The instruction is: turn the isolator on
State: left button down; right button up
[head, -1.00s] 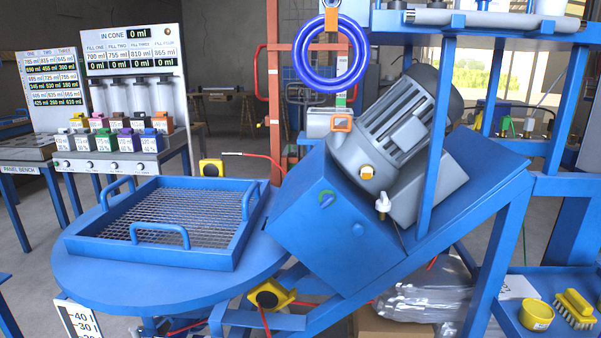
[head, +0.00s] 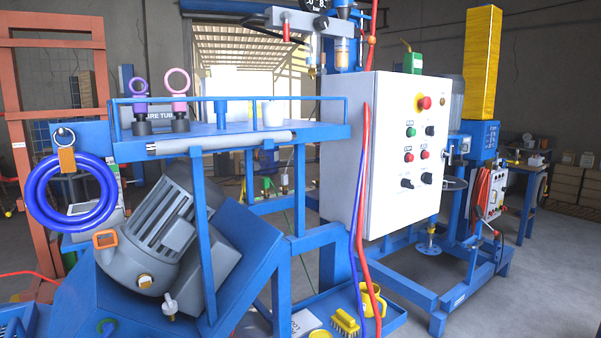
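A white control cabinet (head: 385,165) stands right of the middle in the head view, its front turned to the right. Near its top is a red knob on a yellow backing (head: 424,103). Below are a green button (head: 410,132), a black control (head: 430,131) and two red buttons (head: 408,157). Lowest are two black rotary-looking knobs (head: 406,184). No readable label shows which control is the isolator, and the knob positions are too small to tell. Neither of my grippers is in view.
A blue frame with a tray shelf (head: 230,143) and a grey motor (head: 150,235) stands in front at left. Red and blue hoses (head: 364,200) hang along the cabinet's left edge. A low blue tray (head: 390,318) holds a brush (head: 345,322). Floor is open at lower right.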

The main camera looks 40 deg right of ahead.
aim_at(404, 182)
jog(key=z, duration=1.95)
